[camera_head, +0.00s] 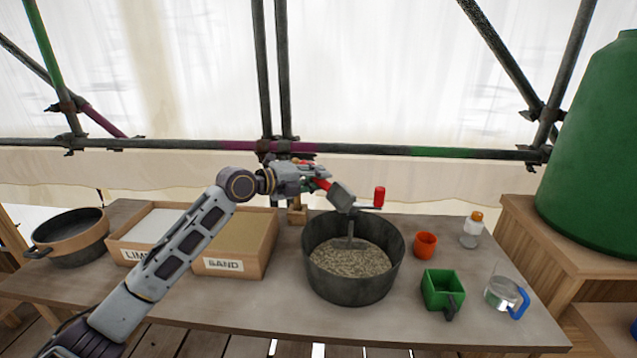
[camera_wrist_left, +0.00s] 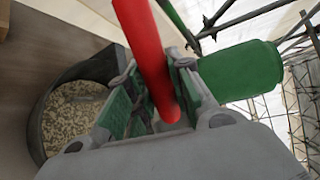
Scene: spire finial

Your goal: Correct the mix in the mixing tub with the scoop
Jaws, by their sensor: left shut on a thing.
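The round dark mixing tub (camera_head: 317,278) stands on the table and holds speckled grey-beige mix (camera_head: 345,262). A grey shaft or paddle (camera_head: 350,236) stands in the mix. A green square scoop (camera_head: 442,288) with a dark handle stands on the table right of the tub, apart from my gripper. My right gripper is not in view.
Left of the tub are a lime box (camera_head: 120,254), a sand box (camera_head: 262,258) and a dark pan (camera_head: 75,256). Right of it are an orange cup (camera_head: 425,244), a white bottle with an orange cap (camera_head: 471,234) and a clear jug with a blue handle (camera_head: 503,296).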

